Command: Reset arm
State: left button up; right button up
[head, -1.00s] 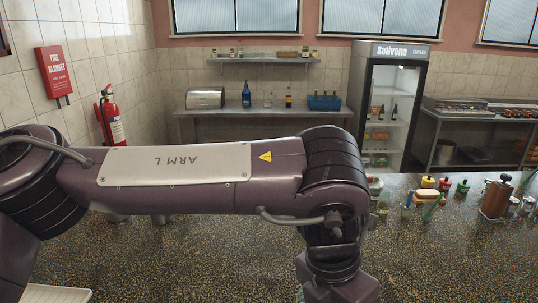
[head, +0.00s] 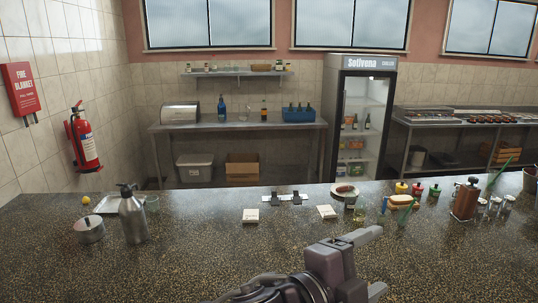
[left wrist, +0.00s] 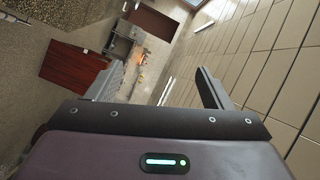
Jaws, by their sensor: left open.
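My left gripper (head: 379,260) is at the bottom of the head view, right of the middle, above the near part of the speckled counter (head: 215,270). Its two fingers point to the right, spread apart with nothing between them. The left wrist view also shows the spread fingers of the left gripper (left wrist: 160,76), with the room tilted beyond them. My left forearm enters at the bottom edge of the head view. My right gripper is in neither view.
A metal bottle (head: 133,218) and a lidded pot (head: 89,230) stand at the counter's left. Two white boxes, a plate (head: 345,190), a brown grinder (head: 466,201) and small jars line its far side. The near middle-left is bare.

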pick_arm(q)
jog(key=w+a+f+n+t+y, duration=0.1)
jog(key=w+a+f+n+y, duration=0.3)
jog(key=a+f+n, duration=0.5)
jog(key=w+a+f+n+t+y, duration=0.2)
jog(key=a+f+n+y, duration=0.35)
jog(key=a, duration=0.45)
jog(key=s+a+f+n+g+y, duration=0.65)
jog(key=s+a+f+n, duration=0.35)
jog(key=s+a+f, duration=0.75)
notch_tip(320, 180, down, 41)
jog(key=a+g+b, duration=0.1)
jog(key=g+b, duration=0.1)
jog(key=b, duration=1)
jog(key=s+a+f+b, duration=0.2)
jog(key=s+f+b, duration=0.2)
jog(key=s+f, duration=0.5)
jog(key=s+a+f+g+b, duration=0.1)
jog(key=s+f+b, duration=0.3)
jog(key=s+f, duration=0.6)
notch_tip(320, 180, down, 6)
jog(key=shift+s+a+f+h, duration=0.15)
jog(key=shift+a+f+h, duration=0.15)
jog(key=shift+a, duration=0.1)
